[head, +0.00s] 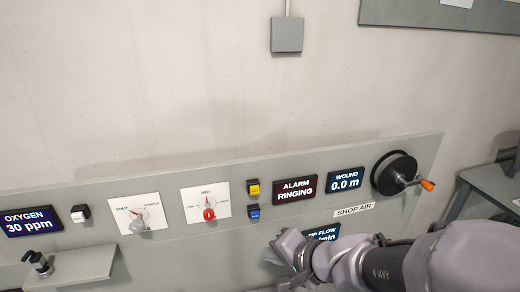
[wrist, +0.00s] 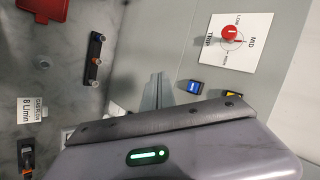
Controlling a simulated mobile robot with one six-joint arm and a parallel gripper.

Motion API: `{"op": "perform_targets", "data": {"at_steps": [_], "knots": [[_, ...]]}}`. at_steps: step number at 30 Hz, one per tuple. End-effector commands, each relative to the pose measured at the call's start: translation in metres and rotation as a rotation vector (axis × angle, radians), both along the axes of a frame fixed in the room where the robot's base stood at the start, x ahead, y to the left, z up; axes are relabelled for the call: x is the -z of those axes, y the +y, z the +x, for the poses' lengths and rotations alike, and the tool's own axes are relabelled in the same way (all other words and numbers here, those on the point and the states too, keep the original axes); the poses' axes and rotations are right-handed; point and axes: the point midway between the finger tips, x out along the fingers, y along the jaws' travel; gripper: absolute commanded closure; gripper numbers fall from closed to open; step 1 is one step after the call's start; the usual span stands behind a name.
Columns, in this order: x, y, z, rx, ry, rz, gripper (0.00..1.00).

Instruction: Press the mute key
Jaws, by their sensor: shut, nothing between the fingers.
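A yellow key (head: 253,188) and a blue key (head: 254,212) sit one above the other on the grey wall panel, left of the display reading "ALARM RINGING" (head: 296,189). A white key (head: 80,213) sits farther left. I cannot read a mute label on any of them. My gripper (head: 283,247) is shut and empty, below and a little right of the blue key. In the wrist view, my closed fingers (wrist: 157,92) are left of the blue key (wrist: 194,87), apparently apart from it. The yellow key (wrist: 232,95) shows partly behind my gripper's body.
A red knob (head: 209,214) and a grey knob (head: 137,226) are left of the keys. A black reel with an orange-tipped crank (head: 395,175) sticks out at the right. A small shelf (head: 88,266) juts out at the lower left. My arm partly covers the flow display (head: 325,231).

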Motion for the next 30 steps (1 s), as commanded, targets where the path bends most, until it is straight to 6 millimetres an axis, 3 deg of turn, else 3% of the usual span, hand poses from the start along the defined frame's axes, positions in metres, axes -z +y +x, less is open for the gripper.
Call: {"op": "perform_targets", "data": {"at_steps": [14,30], "knots": [[0.001,-0.001,0.009,0.021,0.005,0.002,1.0],[0.002,0.019,0.078,0.019,0.004,0.001,1.0]]}}
